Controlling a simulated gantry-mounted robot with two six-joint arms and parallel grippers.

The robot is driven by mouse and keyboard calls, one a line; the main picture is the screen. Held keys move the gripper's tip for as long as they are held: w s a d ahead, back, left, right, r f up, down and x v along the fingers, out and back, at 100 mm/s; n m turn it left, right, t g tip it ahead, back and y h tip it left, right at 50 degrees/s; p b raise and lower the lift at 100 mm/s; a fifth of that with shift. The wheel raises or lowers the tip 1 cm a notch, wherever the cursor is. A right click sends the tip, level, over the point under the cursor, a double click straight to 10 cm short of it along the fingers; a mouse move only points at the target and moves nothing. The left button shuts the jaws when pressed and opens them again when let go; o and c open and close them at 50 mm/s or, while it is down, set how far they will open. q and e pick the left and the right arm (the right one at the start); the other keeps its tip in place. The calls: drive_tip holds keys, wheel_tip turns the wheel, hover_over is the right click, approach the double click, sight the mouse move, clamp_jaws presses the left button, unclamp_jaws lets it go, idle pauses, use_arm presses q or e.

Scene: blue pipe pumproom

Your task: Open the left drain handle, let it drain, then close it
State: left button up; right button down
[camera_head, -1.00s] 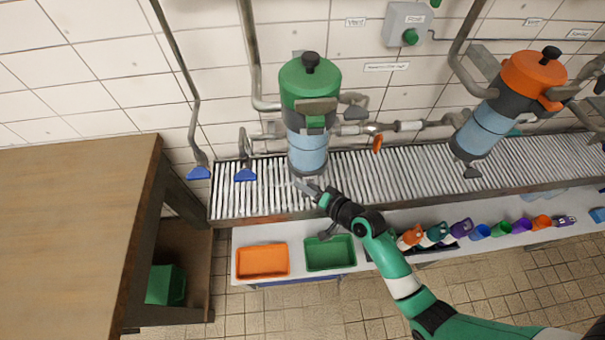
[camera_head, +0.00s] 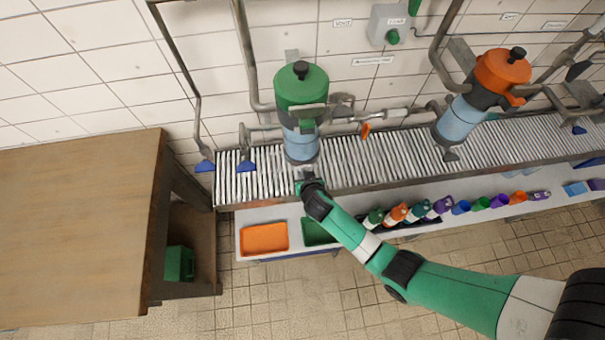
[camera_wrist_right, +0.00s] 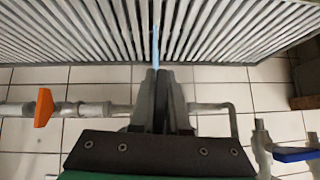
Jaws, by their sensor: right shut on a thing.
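The left filter housing (camera_head: 300,115) has a green lid and a light-blue lower body and stands upright over the slatted grate. My right gripper (camera_head: 303,178) is at the bottom of this housing, shut on the left drain handle. The handle itself is hidden behind the gripper in the head view. In the right wrist view my right gripper's fingers (camera_wrist_right: 158,82) are close together, and a thin light-blue strip shows beyond their tips. I cannot make out the handle's angle or any flow of liquid. My left gripper is not in view.
A second housing with an orange lid (camera_head: 508,70) stands to the right. An orange valve handle (camera_head: 366,130) and blue handles (camera_head: 205,166) sit on pipes nearby. An orange tray (camera_head: 264,238) and several bottles are on the shelf below the grate (camera_head: 385,160). A wooden table (camera_head: 80,220) is at left.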

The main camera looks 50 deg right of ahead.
drive_tip(key=shift+d+g+h, duration=0.1)
drive_tip(key=shift+g+h, duration=0.2)
drive_tip(key=shift+s+n, duration=0.1)
drive_tip(key=shift+n, duration=0.2)
drive_tip(key=c, duration=1.2)
unclamp_jaws()
drive_tip(key=p+v, duration=1.1)
drive_tip(key=p, duration=0.2)
drive_tip(key=shift+s+r, duration=0.1)
drive_tip(key=shift+r, duration=0.05)
